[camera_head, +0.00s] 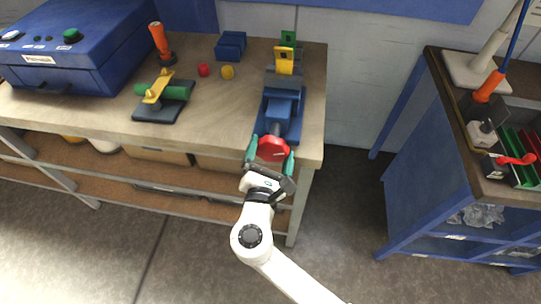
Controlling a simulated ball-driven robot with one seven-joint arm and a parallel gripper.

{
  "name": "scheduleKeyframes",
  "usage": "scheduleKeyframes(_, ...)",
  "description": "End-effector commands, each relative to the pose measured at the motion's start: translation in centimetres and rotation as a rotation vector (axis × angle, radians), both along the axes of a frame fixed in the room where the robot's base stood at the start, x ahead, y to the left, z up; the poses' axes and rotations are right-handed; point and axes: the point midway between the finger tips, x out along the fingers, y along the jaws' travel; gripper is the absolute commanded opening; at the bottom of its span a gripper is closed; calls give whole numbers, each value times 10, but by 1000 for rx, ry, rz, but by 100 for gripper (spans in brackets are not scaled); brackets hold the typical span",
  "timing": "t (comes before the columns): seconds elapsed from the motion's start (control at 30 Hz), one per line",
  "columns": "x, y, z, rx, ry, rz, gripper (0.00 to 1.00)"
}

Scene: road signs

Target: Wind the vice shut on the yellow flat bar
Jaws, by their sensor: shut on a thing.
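The blue vice (283,108) stands at the right end of the workbench, with its screw pointing toward the front edge. The yellow flat bar (284,61) stands upright at the vice's far end, by the jaws. I cannot tell from here whether both jaws touch it. A red round handle (272,149) sits at the near end of the vice screw. My gripper (270,155) reaches up from below, its green-tipped fingers on either side of the red handle, shut on it.
A green block (288,39) stands behind the yellow bar. A dark stand with a green roller and yellow piece (163,97), an orange-handled tool (159,40), small red and yellow pieces and a blue block (231,46) are left of the vice. A blue cabinet (425,165) stands right, across a floor gap.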

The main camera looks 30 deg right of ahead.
Motion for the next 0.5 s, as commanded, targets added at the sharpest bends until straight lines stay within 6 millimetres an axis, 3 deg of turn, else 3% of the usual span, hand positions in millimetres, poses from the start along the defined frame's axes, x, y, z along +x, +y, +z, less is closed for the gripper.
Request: scheduleKeyframes(0.5, 0, -1, -5, 393, -289, -1, 58)
